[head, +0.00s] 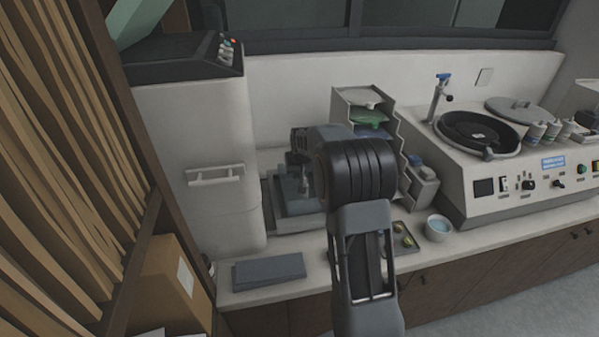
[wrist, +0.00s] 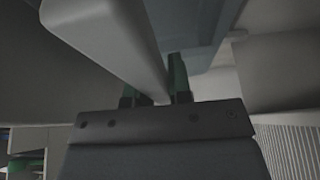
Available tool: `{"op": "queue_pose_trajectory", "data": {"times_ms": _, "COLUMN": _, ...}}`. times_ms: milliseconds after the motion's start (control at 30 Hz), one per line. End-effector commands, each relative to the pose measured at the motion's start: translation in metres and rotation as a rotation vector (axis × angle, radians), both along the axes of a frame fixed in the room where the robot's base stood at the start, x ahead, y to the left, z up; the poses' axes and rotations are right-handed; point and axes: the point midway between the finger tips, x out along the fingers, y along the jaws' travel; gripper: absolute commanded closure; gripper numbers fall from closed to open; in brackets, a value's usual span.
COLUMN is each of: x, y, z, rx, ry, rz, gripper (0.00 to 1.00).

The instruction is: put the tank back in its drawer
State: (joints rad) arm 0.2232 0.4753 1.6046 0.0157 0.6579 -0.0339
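The tank (head: 292,203) is a blue-grey, see-through box at the back of the counter, right of the tall white unit. My gripper (head: 299,178) points down over it, with my wrist hiding its right part. In the wrist view, a light grey bar (wrist: 110,42), seemingly the tank's handle, runs down between the two dark green fingertips (wrist: 158,88) and fills the narrow gap between them. The blue-grey tank body also shows in the wrist view (wrist: 195,30), behind the fingers. I cannot make out which front is the tank's drawer.
The tall white unit (head: 215,150) has a bar handle (head: 214,175) on its front. A flat grey slab (head: 268,270) lies at the counter's front. A rack (head: 365,98), a bowl (head: 438,228) and a polishing machine (head: 520,180) stand to the right.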

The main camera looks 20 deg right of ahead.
Motion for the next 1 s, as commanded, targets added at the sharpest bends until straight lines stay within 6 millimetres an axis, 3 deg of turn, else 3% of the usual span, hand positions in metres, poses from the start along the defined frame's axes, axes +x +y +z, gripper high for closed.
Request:
{"op": "queue_pose_trajectory", "data": {"times_ms": 267, "x": 0.000, "y": 0.000, "z": 0.000, "rx": 0.000, "ry": 0.001, "rz": 0.000, "gripper": 0.55}}
{"op": "queue_pose_trajectory", "data": {"times_ms": 600, "x": -0.001, "y": 0.000, "z": 0.007, "rx": 0.000, "ry": -0.001, "rz": 0.000, "gripper": 0.55}}
{"op": "queue_pose_trajectory", "data": {"times_ms": 1000, "x": -0.029, "y": 0.006, "z": 0.073, "rx": -0.001, "ry": -0.003, "rz": 0.000, "gripper": 0.55}}
